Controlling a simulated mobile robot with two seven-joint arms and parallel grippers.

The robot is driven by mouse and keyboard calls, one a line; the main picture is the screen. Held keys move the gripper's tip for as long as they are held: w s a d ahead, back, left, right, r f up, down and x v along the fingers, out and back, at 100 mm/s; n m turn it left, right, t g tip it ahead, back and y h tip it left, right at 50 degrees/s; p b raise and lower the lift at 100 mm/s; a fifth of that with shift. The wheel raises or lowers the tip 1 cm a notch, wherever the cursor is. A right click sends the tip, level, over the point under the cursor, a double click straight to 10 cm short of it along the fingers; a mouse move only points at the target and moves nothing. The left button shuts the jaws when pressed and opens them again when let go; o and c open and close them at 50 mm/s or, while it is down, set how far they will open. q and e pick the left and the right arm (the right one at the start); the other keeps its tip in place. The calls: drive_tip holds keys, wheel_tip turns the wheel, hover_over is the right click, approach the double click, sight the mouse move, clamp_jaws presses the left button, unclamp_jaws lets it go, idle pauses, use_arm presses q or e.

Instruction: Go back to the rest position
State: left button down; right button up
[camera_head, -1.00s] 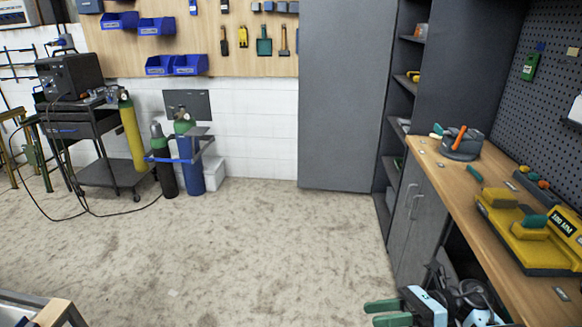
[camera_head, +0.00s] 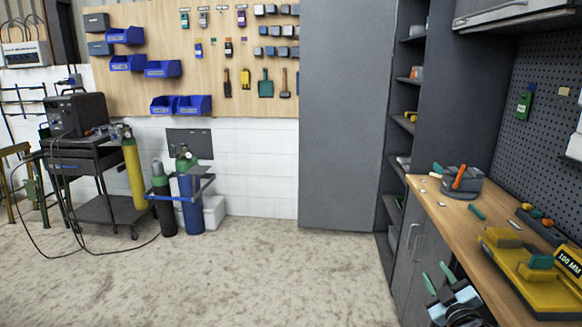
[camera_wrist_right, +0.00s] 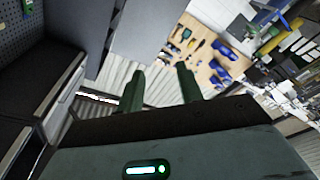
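My right gripper (camera_head: 439,277) is low at the right in the head view, in front of the grey cabinet under the workbench. Its two green fingers point up and stand apart, with nothing between them. The right wrist view shows the same two fingers (camera_wrist_right: 161,88) spread with an empty gap. My left gripper is not in view.
A tall grey cabinet (camera_head: 345,120) stands at the back. Gas cylinders (camera_head: 190,200) and a black cart (camera_head: 90,165) stand left. The middle floor is clear.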

wheel_tip(320, 180, down, 6)
drive_tip(key=d+m+g+h, duration=0.2)
drive_tip(key=m+g, duration=0.2)
drive_tip(key=m, duration=0.2)
drive_tip(key=s+a+f+g+y, duration=0.1)
drive_tip(key=s+a+f, duration=0.3)
drive_tip(key=s+f, duration=0.35)
drive_tip(key=s+a+f+g+y, duration=0.1)
drive_tip(key=s+a+f, duration=0.3)
drive_tip(key=s+f, duration=0.35)
drive_tip(key=s+a+f+g, duration=0.1)
drive_tip(key=s+a+f, duration=0.1)
drive_tip(key=s, duration=0.8)
drive_tip(key=s+a+f+g+y, duration=0.1)
drive_tip(key=s+a, duration=0.4)
drive_tip(key=s, duration=0.6)
drive_tip(key=s+a+f+g, duration=0.2)
drive_tip(key=s+a, duration=0.1)
drive_tip(key=s, duration=0.7)
drive_tip(key=shift+s+a+f+m+y, duration=0.15)
drive_tip(key=shift+f+m+y, duration=0.15)
drive_tip(key=shift+f+m, duration=0.1)
